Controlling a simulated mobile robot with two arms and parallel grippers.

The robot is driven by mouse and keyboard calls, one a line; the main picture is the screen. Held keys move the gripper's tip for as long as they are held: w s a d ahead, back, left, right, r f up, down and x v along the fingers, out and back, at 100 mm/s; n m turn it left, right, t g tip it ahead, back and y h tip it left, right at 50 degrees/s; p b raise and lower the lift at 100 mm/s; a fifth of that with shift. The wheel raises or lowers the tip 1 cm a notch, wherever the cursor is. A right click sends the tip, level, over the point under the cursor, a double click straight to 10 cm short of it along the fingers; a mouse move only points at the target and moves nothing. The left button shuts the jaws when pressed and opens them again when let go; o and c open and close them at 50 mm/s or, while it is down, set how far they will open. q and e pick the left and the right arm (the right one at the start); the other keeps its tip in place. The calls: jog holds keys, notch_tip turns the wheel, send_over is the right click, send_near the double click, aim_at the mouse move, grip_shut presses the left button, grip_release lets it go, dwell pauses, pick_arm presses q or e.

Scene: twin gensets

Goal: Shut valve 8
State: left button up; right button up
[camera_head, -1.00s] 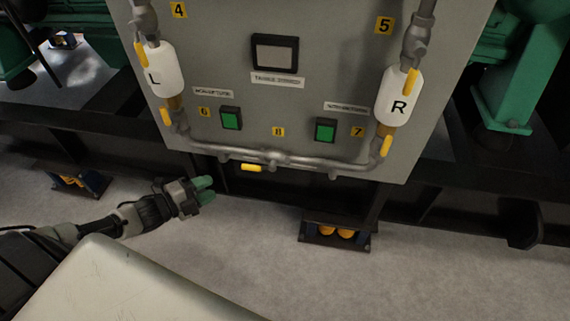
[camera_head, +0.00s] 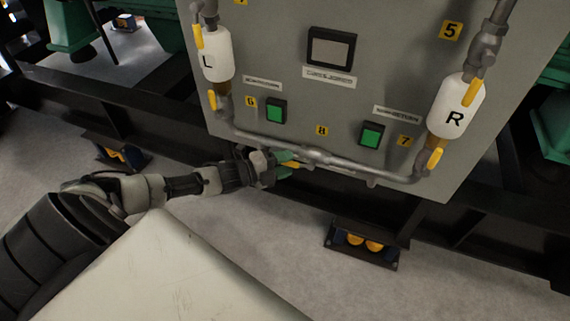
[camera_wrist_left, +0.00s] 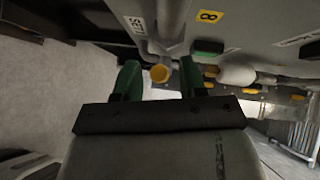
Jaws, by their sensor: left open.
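Valve 8 sits on the grey pipe along the bottom of the panel, below the yellow label 8 (camera_head: 321,130). Its yellow handle (camera_head: 292,166) points left, roughly along the pipe, and is partly hidden by my gripper. My left gripper (camera_head: 287,160), with green fingertips, is at the handle's left end. In the left wrist view the round end of the yellow handle (camera_wrist_left: 159,74) shows between the two spread green fingers of my left gripper (camera_wrist_left: 158,66). The fingers stand apart from it on both sides. My right gripper is not in view.
The grey panel (camera_head: 290,60) carries white bottles L (camera_head: 217,56) and R (camera_head: 455,108) with yellow-handled valves, a small screen (camera_head: 331,47) and two green buttons (camera_head: 276,111). A dark frame beam runs behind and below.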

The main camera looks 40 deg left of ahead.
pick_arm(q)
grip_shut()
dwell(0.3)
jog(key=shift+f, duration=0.1)
